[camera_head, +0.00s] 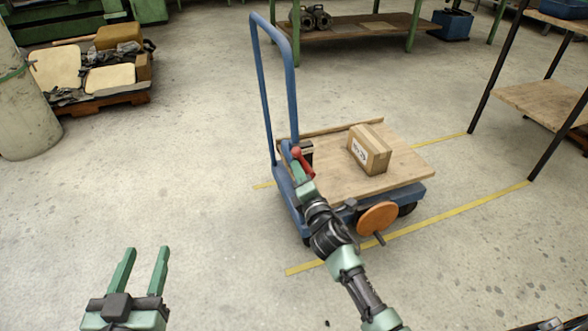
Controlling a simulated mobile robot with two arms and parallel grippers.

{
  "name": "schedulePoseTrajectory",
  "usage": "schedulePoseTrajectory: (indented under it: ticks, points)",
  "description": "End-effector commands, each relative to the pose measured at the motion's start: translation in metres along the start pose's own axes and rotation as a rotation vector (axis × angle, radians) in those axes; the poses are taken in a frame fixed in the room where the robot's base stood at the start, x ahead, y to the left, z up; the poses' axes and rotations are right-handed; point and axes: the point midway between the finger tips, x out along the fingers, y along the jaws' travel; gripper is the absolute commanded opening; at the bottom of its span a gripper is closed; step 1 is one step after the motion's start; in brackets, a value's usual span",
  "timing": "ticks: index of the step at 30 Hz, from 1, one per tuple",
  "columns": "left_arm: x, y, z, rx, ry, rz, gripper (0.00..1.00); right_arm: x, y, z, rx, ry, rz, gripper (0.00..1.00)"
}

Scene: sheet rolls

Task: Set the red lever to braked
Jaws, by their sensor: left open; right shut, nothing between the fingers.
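The red lever (303,161) stands at the handle end of a blue trolley, beside a dark box (307,147). It is tilted, with its rounded end up and to the left. My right gripper (293,156) is shut and empty at the lever, close to its upper end. I cannot tell whether it touches the lever. My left gripper (141,266) is open and empty over bare floor at the lower left. The foot of the lever is partly hidden by my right arm.
The trolley's wooden deck (405,163) carries a cardboard box (369,149). An orange disc (377,218) is at its near side. The blue handle (264,90) rises at the left. Yellow lines (455,212) mark the floor. A shelf (540,103) stands at right.

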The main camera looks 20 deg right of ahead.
Motion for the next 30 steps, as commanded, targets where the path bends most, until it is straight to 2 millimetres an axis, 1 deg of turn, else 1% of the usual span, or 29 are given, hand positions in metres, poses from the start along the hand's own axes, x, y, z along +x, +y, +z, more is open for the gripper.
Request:
schedulePoseTrajectory:
  ticks: [1,3,6,9,12,15,19,30]
  points:
    - [-0.003,-0.002,0.011,0.001,-0.078,-0.005,0.45,0.000,0.004,0.005,0.035,-0.002,-0.002,0.00]
    - [-0.008,-0.005,0.031,0.002,-0.178,-0.011,0.45,0.000,0.004,0.008,0.082,-0.002,-0.005,0.00]
    - [-0.018,-0.008,0.055,0.003,-0.303,-0.018,0.45,0.001,0.004,0.011,0.141,-0.002,-0.009,0.00]
    - [-0.028,-0.011,0.073,0.002,-0.404,-0.024,0.45,0.001,0.005,0.014,0.186,-0.001,-0.011,0.00]
    - [-0.037,-0.013,0.087,0.002,-0.479,-0.029,0.45,0.001,0.004,0.017,0.223,-0.001,-0.012,0.00]
    - [-0.044,-0.014,0.096,0.001,-0.531,-0.032,0.45,0.001,0.004,0.018,0.246,-0.001,-0.013,0.00]
    - [-0.049,-0.015,0.102,0.001,-0.567,-0.034,0.45,0.001,0.004,0.019,0.263,-0.001,-0.014,0.00]
    - [-0.051,-0.015,0.105,0.001,-0.580,-0.035,0.45,0.001,0.003,0.020,0.268,-0.002,-0.015,0.00]
